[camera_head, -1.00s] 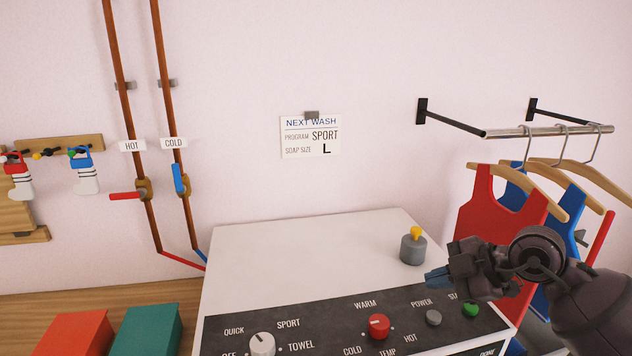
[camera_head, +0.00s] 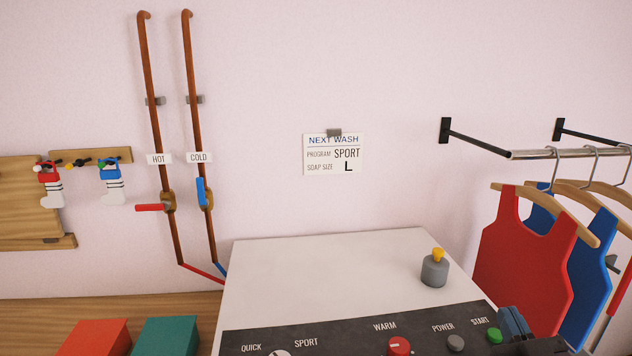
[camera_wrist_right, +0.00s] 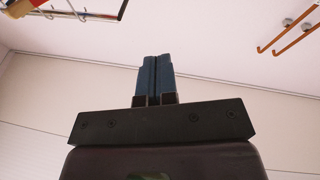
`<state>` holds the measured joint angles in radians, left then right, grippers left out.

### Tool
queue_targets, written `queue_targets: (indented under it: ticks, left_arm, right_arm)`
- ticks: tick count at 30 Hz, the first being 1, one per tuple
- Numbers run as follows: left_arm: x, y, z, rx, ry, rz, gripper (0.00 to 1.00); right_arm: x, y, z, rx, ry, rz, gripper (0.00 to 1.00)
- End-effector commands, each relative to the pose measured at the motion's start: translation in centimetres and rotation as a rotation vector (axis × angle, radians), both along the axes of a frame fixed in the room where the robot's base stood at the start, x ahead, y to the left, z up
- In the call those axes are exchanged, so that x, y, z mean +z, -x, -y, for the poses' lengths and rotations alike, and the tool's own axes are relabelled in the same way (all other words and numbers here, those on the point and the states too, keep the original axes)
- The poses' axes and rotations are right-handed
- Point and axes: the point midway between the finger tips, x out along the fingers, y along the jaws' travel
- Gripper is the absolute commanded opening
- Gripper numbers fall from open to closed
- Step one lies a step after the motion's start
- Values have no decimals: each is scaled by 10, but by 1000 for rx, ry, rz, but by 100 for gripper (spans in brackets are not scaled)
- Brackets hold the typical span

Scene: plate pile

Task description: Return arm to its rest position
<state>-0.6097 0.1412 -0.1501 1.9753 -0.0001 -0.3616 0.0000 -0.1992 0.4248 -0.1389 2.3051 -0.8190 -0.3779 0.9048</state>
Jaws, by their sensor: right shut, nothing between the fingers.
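My right gripper (camera_head: 514,324) shows at the lower right edge of the head view, beside the green start button (camera_head: 494,336) of the white washing machine (camera_head: 330,270). Its blue fingers are closed together with nothing between them, as the right wrist view (camera_wrist_right: 155,78) also shows. In that wrist view the fingers point toward bare wall and no object is near them. The rest of the right arm is mostly below the head view's edge. My left gripper is not in view.
Red (camera_head: 527,260) and blue (camera_head: 585,262) shirts hang from a rail (camera_head: 570,153) at right, close to the right gripper. A grey knob with a yellow top (camera_head: 434,269) stands on the machine. Red (camera_head: 95,340) and teal (camera_head: 167,338) boxes stand at lower left.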

Motion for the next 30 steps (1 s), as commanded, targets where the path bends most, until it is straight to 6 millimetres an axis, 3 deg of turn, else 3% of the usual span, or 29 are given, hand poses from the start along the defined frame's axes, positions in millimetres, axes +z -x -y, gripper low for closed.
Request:
queue_targets:
  ticks: [3,7,12,15,21,30]
  left_arm:
    - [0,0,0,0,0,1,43]
    - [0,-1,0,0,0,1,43]
    - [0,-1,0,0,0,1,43]
    - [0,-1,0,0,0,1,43]
    - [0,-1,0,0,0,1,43]
    - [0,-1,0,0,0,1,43]
  right_arm:
    - [-38,17,21,-156,-71,-181,0]
    - [-84,44,35,-284,-121,-424,0]
    - [-143,92,35,-359,-157,-786,0]
    - [-168,119,28,-356,-162,-964,0]
    - [-195,158,12,-305,-160,-1205,0]
    - [-214,202,-9,-202,-153,-1443,0]
